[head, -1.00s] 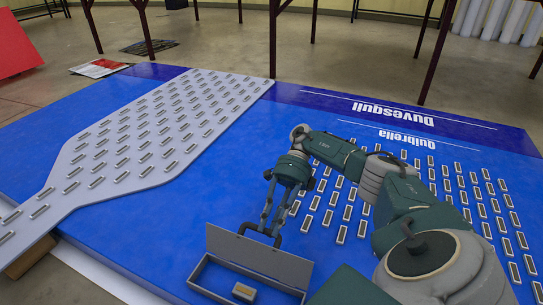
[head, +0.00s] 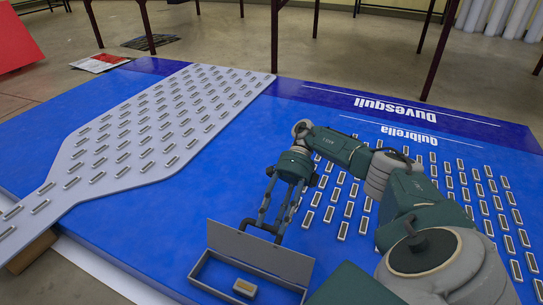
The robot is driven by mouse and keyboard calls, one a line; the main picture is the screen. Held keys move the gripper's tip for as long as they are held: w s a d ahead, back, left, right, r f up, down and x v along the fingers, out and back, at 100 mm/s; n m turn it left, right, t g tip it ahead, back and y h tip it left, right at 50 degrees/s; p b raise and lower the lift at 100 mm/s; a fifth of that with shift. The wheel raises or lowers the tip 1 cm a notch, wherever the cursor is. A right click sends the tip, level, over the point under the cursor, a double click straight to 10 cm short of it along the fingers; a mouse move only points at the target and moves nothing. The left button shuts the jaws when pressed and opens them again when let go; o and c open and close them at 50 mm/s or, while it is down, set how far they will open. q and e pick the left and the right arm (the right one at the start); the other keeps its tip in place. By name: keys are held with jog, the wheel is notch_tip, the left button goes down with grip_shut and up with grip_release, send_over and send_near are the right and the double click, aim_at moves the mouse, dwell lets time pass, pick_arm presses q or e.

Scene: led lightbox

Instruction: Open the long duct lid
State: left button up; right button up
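The long duct is a narrow grey box (head: 202,268) at the bottom of the head view, on the blue panel. Its long grey lid (head: 262,252) stands raised along the far side, so the inside shows. A small tan block (head: 244,287) lies inside. My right gripper (head: 262,232) is just behind the lid's upper edge, its fingers spread apart and pointing down. Nothing shows between the fingers. Whether a fingertip touches the lid I cannot tell. My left gripper is not in view.
More modules (head: 360,200) lie in rows at right, partly behind my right arm. Dark table legs (head: 436,50) stand beyond the panel.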

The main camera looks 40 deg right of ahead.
notch_tip(320, 180, up, 9)
jog(key=shift+w+a, duration=0.3)
jog(key=shift+a, duration=0.15)
